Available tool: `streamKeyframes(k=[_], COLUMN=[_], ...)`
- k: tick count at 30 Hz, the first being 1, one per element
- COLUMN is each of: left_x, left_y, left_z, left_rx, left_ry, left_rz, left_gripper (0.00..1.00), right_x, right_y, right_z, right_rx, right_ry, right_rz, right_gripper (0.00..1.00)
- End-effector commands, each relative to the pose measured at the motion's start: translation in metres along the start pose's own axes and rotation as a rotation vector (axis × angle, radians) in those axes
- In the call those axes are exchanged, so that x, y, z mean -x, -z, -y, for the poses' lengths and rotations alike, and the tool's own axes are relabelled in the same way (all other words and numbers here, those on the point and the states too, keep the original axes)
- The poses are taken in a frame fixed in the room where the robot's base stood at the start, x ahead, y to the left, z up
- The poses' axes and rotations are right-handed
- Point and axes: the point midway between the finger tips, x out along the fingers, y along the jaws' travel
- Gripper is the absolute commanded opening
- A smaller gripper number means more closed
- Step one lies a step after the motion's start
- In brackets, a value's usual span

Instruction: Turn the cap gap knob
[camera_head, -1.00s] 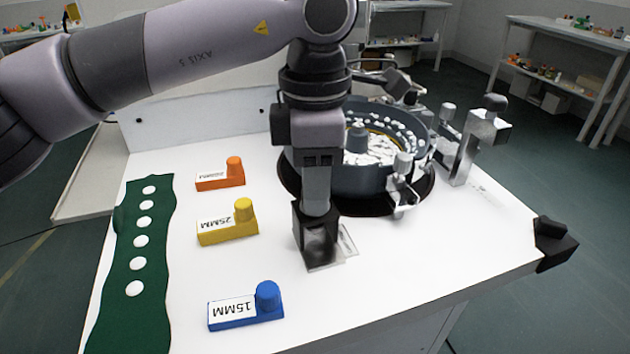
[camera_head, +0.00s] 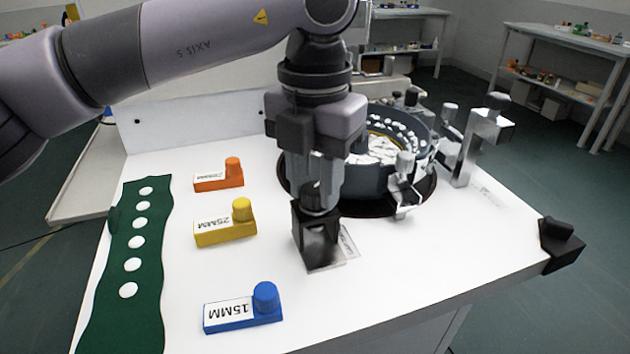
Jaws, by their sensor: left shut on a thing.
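My left gripper (camera_head: 315,192) points straight down over a small dark block (camera_head: 318,240) on the white table. It is shut on the dark knob (camera_head: 316,199) on top of that block, with the fingers on either side of it. The fingers partly hide the knob. The block's front is shiny, and a small label plate lies beside it. My right gripper is not in view.
Left of the block are an orange (camera_head: 218,180), a yellow (camera_head: 225,229) and a blue gauge piece (camera_head: 243,312). A green strip with white discs (camera_head: 150,305) lies at the table's left. A round bowl machine (camera_head: 365,178) with metal fittings stands close behind right. The front right tabletop is clear.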

Motion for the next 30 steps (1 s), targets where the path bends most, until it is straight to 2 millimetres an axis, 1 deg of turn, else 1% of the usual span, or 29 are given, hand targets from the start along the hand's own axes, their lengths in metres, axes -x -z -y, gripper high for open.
streamKeyframes(k=[30], left_x=[0.001], left_y=[-0.001], left_z=[-0.001], left_rx=[0.968], left_ry=[0.001], left_rz=[0.005], left_gripper=[0.02], right_x=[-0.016], right_y=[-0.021], right_z=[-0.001], right_rx=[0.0], right_ry=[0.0], right_rz=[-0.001], right_gripper=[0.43])
